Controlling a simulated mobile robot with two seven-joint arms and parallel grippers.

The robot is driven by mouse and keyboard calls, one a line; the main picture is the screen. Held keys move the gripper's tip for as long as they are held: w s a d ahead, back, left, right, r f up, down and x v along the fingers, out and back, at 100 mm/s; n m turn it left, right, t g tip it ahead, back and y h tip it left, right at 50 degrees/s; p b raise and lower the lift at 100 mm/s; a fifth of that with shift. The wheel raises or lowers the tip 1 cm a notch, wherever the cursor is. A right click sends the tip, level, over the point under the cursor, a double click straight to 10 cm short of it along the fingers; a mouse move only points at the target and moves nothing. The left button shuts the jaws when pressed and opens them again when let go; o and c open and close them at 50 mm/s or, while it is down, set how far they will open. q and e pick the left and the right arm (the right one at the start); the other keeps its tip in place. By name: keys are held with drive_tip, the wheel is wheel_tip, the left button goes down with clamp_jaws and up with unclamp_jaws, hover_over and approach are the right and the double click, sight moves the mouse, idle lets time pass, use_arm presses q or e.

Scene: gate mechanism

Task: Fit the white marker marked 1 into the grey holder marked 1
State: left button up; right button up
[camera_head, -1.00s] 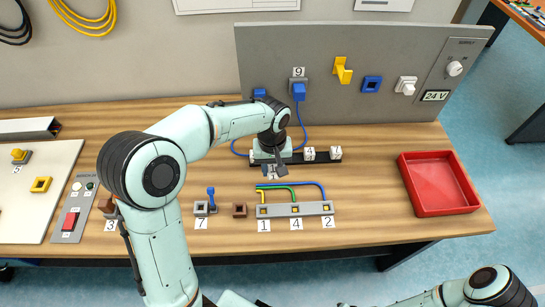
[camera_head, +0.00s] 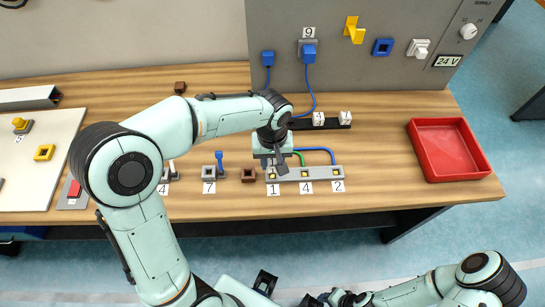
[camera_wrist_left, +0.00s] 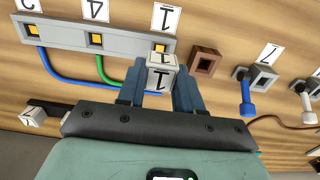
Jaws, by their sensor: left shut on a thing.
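My left gripper (camera_head: 277,165) is shut on the white marker marked 1, which shows between the blue-grey fingers in the left wrist view (camera_wrist_left: 160,72). The grey holder (camera_head: 309,173) is a bar with several yellow-centred slots; the slot over label 1 (camera_head: 273,190) is at its left end in the head view. In the left wrist view the holder (camera_wrist_left: 70,38) shows upside down, and the marker overlaps the edge by slot 1. I cannot tell whether they touch. My right gripper (camera_head: 312,299) is partly in view at the bottom edge; its jaws are unclear.
A brown square block (camera_head: 248,175) stands just left of the holder. A grey base with a blue lever (camera_head: 209,173) is by label 7. Two white markers (camera_head: 332,120) sit on a black rail behind. Blue and green cables run behind the holder. A red tray (camera_head: 443,150) stands right.

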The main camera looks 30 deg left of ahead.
use_arm(q)
drive_tip(key=shift+f+b, duration=0.75)
drive_tip(key=shift+f, duration=0.65)
use_arm(e)
drive_tip(key=shift+s+f, duration=0.25)
drive_tip(key=shift+f, duration=0.3)
drive_tip(key=shift+s+f, duration=0.25)
drive_tip(key=shift+f, duration=0.25)
use_arm(q)
drive_tip(key=shift+r, duration=0.3)
use_arm(e)
drive_tip(key=shift+w+r, duration=0.1)
drive_tip(key=shift+r, duration=0.1)
use_arm(q)
drive_tip(key=shift+f+b, duration=0.55)
drive_tip(key=shift+f, duration=0.45)
use_arm(e)
drive_tip(key=shift+s+f, duration=0.35)
drive_tip(key=shift+f, duration=0.45)
use_arm(q)
drive_tip(key=o, duration=1.2)
drive_tip(key=shift+f, duration=0.1)
drive_tip(key=shift+c, duration=0.2)
